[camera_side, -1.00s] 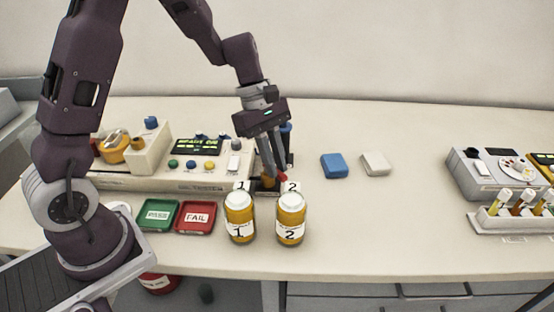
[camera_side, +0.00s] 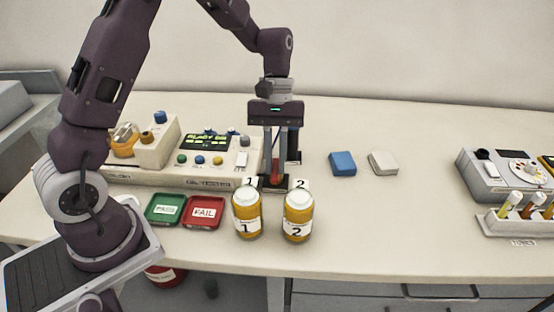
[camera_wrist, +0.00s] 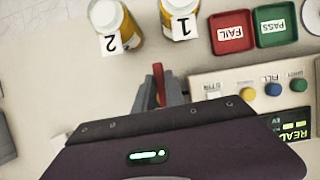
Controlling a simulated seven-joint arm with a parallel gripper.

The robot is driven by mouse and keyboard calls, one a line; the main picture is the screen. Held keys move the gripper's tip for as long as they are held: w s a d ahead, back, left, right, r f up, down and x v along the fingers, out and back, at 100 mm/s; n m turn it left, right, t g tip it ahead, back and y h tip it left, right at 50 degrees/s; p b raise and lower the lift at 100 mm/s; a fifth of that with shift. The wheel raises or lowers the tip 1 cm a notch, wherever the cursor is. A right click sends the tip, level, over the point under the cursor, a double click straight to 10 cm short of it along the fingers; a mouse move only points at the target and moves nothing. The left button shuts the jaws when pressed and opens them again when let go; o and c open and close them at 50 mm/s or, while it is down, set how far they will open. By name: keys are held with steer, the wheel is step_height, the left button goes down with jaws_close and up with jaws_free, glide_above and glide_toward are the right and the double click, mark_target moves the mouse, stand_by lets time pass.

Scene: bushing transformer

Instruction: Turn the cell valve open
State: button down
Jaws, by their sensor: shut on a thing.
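The cell valve shows as a red handle (camera_side: 275,172) at the right end of the cream tester (camera_side: 125,171), behind the two numbered bottles. In the side view the handle stands roughly upright between the fingers of my gripper (camera_side: 275,180). My gripper points straight down and is shut on the handle. In the wrist view the red handle (camera_wrist: 158,82) sticks out between the fingertips (camera_wrist: 160,92). The fingers hide most of the valve body and cell.
Amber bottles 1 (camera_side: 246,212) and 2 (camera_side: 297,216) stand just in front of the valve. A green PASS tray (camera_side: 165,222) and a red FAIL tray (camera_side: 203,224) lie to the left.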

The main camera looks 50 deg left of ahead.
mark_target(276, 159)
steer(key=shift+m, duration=0.3)
steer(key=c, duration=1.4)
jaws_free()
steer(key=shift+s, duration=0.1)
steer(key=shift+r, duration=0.1)
steer(key=v, duration=0.7)
